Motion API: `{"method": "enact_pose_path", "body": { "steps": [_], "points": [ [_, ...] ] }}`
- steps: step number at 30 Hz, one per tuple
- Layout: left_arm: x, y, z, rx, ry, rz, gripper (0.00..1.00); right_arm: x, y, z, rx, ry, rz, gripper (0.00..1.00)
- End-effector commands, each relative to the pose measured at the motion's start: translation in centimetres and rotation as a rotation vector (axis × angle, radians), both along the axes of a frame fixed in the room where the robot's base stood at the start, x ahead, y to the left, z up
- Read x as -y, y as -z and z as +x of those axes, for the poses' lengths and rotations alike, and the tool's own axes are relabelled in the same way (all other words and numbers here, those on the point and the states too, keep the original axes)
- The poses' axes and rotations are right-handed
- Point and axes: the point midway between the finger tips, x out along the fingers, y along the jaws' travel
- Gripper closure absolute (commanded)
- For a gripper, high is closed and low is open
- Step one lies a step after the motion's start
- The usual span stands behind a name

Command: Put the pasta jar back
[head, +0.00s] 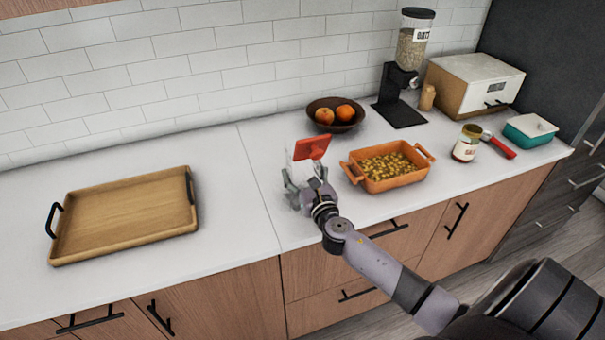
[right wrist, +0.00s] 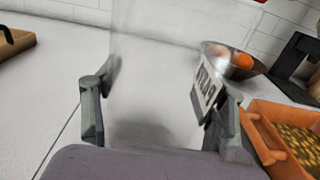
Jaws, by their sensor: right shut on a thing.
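The pasta jar (head: 301,168) is clear, with a red lid (head: 312,148) on top, and looks empty. It stands roughly upright at the middle of the white counter, left of the orange baking dish (head: 386,186). My right gripper (head: 306,194) is shut around the lower part of the jar. In the right wrist view the jar's clear body (right wrist: 155,75) fills the space between the fingers, with a black-and-white label (right wrist: 207,88) on its right side. I cannot tell whether its base touches the counter. My left gripper is out of view.
The dish holds small yellow-brown pieces. Behind stands a dark fruit bowl (head: 336,125), then an oats dispenser (head: 398,108) and a bread box (head: 473,83). A sauce jar (head: 466,143) and teal dish (head: 530,133) sit right. A wooden tray (head: 130,218) lies left; counter between is clear.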

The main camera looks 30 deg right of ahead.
Motion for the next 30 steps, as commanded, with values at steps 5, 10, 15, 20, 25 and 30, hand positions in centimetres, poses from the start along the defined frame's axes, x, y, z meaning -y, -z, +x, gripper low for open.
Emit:
{"method": "enact_pose_path", "body": {
  "steps": [5, 10, 15, 20, 25, 30],
  "points": [
    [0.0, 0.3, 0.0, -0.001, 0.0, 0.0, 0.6, 0.0, 0.2, 0.0, 0.003, 0.0, -0.001, 0.82],
    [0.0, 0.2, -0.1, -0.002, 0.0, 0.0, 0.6, 0.0, 0.2, 0.0, 0.0, 0.0, 0.0, 0.24],
    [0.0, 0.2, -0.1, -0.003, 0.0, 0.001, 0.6, 0.0, 0.2, 0.0, 0.0, 0.0, 0.0, 0.14],
    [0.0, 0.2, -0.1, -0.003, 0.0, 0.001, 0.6, 0.0, 0.2, 0.0, 0.0, 0.0, 0.0, 0.14],
    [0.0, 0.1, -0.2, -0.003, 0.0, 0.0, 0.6, 0.0, 0.0, 0.0, 0.0, 0.0, 0.0, 0.14],
    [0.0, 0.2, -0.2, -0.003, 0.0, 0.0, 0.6, -0.4, 0.2, -1.4, -0.002, -0.002, 0.0, 0.14]
  ]
}}
